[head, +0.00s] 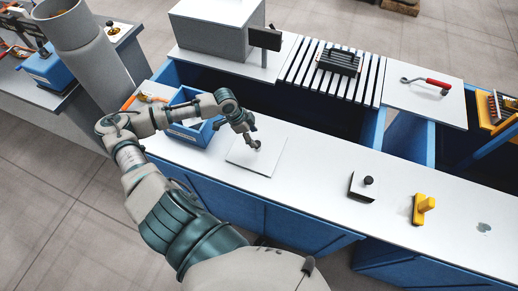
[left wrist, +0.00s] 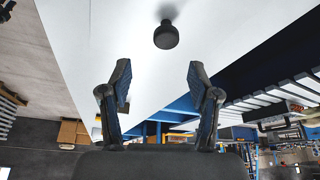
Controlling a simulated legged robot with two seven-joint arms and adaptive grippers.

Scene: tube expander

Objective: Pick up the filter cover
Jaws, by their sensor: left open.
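The filter cover looks to be the flat white square plate (head: 266,165) lying on the white bench top, with a small dark knob (head: 257,145) on it. In the left wrist view the dark round knob (left wrist: 166,36) stands out from a white surface, ahead of the fingers. My left gripper (left wrist: 160,85) is open and empty, its two fingers spread on either side of the line toward the knob. In the head view my left gripper (head: 250,138) is close by the knob, and partly covers it. I cannot tell whether they touch. My right gripper is not in view.
A blue bin (head: 192,128) stands just left of the plate, behind my left arm. A slatted rack (head: 333,72) lies behind. Bench between plate and block is clear.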

